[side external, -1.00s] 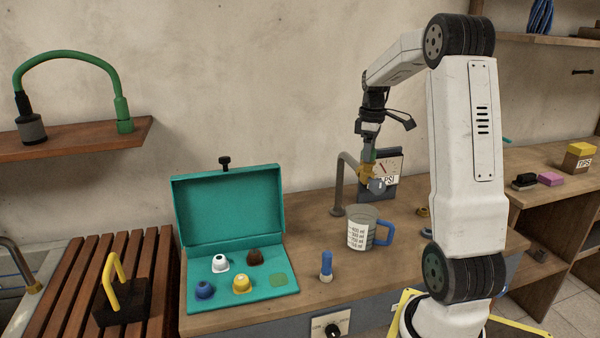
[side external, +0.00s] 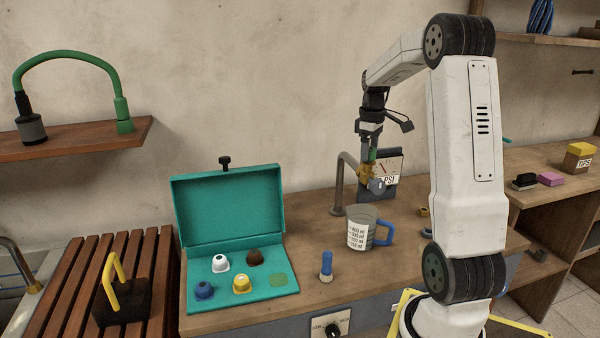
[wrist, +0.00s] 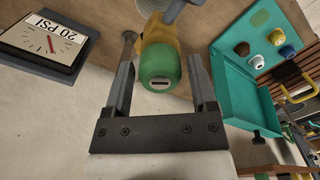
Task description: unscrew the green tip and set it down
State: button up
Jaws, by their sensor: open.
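The green tip (wrist: 158,66) is a round cap with a dark slot in its end face. It sits on a yellow-brown fitting (wrist: 160,30) at the spout's end. In the side view the green tip (side external: 373,154) shows as a small patch by the fingers. My gripper (wrist: 161,62) is open, with one finger on either side of the tip and gaps visible. In the side view my gripper (side external: 368,153) points down over the fitting. An open teal case (side external: 240,297) holds white, brown, blue and yellow tips, plus an empty green round spot (side external: 279,280).
A measuring jug (side external: 357,233) with a blue handle stands below the spout. A blue-topped peg (side external: 326,265) stands between case and jug. A pressure gauge (side external: 388,167) reading 20 PSI stands behind the fitting. The case's raised lid (side external: 228,208) stands at its back.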

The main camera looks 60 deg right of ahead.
jog(key=shift+m, duration=0.6)
jog(key=shift+m, duration=0.8)
jog(key=shift+m, duration=0.7)
jog(key=shift+m, duration=0.4)
jog(key=shift+m, duration=0.7)
